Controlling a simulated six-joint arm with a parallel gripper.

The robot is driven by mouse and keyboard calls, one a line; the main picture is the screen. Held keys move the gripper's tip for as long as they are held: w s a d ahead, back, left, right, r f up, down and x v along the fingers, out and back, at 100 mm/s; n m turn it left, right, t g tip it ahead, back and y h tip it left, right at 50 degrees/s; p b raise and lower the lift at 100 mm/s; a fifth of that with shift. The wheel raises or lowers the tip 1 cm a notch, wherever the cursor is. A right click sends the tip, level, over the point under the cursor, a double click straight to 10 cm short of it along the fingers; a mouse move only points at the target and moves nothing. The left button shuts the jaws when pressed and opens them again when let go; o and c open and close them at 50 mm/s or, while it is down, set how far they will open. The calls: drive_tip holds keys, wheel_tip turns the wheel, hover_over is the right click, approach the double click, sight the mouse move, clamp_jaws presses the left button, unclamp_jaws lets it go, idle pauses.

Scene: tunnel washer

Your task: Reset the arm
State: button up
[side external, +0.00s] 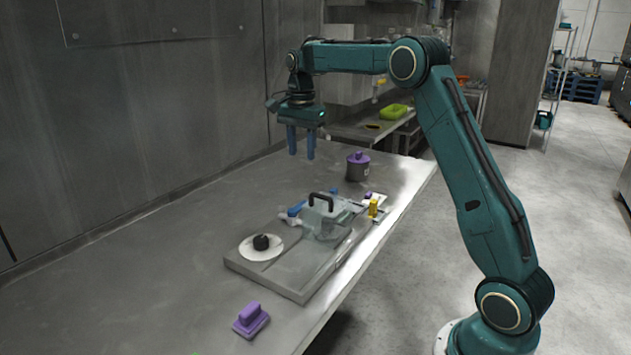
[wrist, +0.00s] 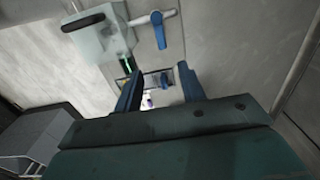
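My gripper (side external: 301,142) hangs from the raised arm above the far part of the steel table (side external: 150,275), with its blue fingers pointing down. In the side view the fingers stand a little apart with nothing between them. In the wrist view my gripper (wrist: 163,88) also shows its two blue fingers spread, with clear space between them. The fingertips are above the table surface and touch nothing.
A grey pot with a purple lid (side external: 358,167) stands on the table to the gripper's right. Nearer are a clear box with a black handle (side external: 320,202), a yellow item (side external: 373,208), a white disc with a black knob (side external: 261,247) and a purple block (side external: 251,319). The left table is clear.

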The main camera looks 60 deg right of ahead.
drive_tip(key=s+a+r+n+t, duration=0.1)
drive_tip(key=s+a+r+n, duration=0.3)
drive_tip(key=s+a, duration=0.25)
drive_tip(key=s+a+r+n+t, duration=0.2)
drive_tip(key=s+a+r+n, duration=0.3)
drive_tip(key=s, duration=0.3)
drive_tip(key=s+a+f+n+t, duration=0.1)
drive_tip(key=s+a+f+n, duration=0.2)
drive_tip(key=s, duration=0.6)
drive_tip(key=s+a+f+n+t, duration=0.1)
drive_tip(key=s+a+f+n, duration=0.3)
drive_tip(key=s+n, duration=0.2)
drive_tip(key=s, duration=0.2)
drive_tip(key=shift+s+a+f, duration=0.25)
drive_tip(key=shift+s+a, duration=0.1)
drive_tip(key=shift+s, duration=0.05)
drive_tip(key=shift+o, duration=0.4)
